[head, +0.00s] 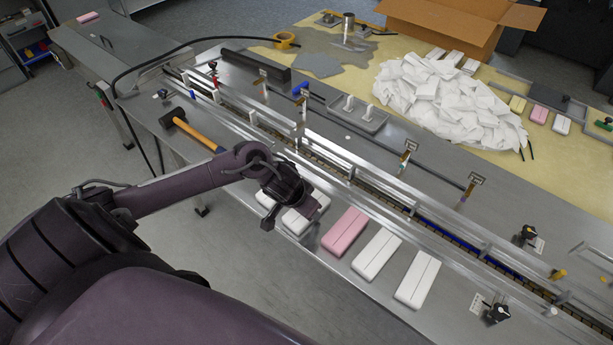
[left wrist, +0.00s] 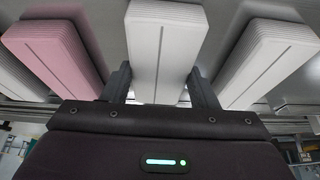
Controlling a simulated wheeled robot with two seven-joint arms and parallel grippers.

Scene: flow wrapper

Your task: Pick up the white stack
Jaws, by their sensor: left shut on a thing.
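My left gripper (head: 289,214) is over the row of stacks at the near edge of the steel table. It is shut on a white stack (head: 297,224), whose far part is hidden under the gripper. In the left wrist view the white stack (left wrist: 165,40) stands between the two fingers (left wrist: 160,88), one on each long side. I cannot tell whether it is clear of the table. A pink stack (head: 346,231) lies to its right in the head view, and another white stack (head: 264,199) lies partly hidden to its left. My right gripper is not in view.
Two more white stacks (head: 376,254) (head: 417,281) lie right of the pink one. A conveyor with metal rails (head: 345,165) runs just behind the row. A hammer (head: 190,129) lies to the left. A white heap of wrappers (head: 440,100) and an open cardboard box (head: 440,25) are farther back.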

